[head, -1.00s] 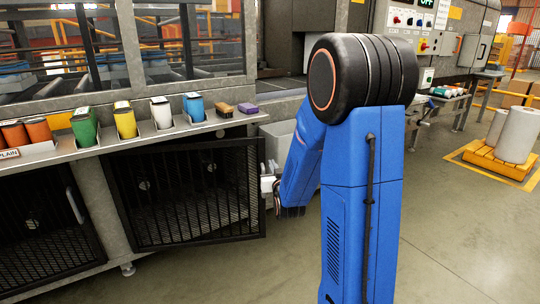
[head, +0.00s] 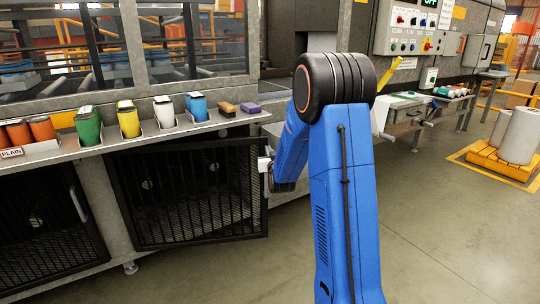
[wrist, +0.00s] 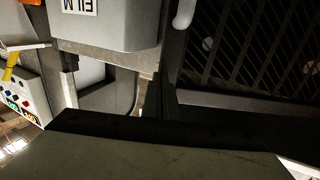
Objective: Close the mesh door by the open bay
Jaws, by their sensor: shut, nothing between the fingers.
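The black mesh door (head: 190,195) hangs under the counter in the head view. Its bottom edge runs at a different slant from the cabinet front, and its right edge stands out, so it is ajar. My gripper (head: 264,167) is at the upper part of that right edge, mostly hidden behind my blue arm. It is shut and empty; I cannot tell whether it touches the door. In the wrist view, the mesh door (wrist: 265,45) fills the upper right, with a pale rounded handle (wrist: 184,12) near its frame.
A counter (head: 110,140) above the door holds several coloured containers. Another mesh door (head: 40,225) is at the left. A grey bin labelled FILM (wrist: 110,25) is close by in the wrist view. A control panel (head: 408,30) is at the back right.

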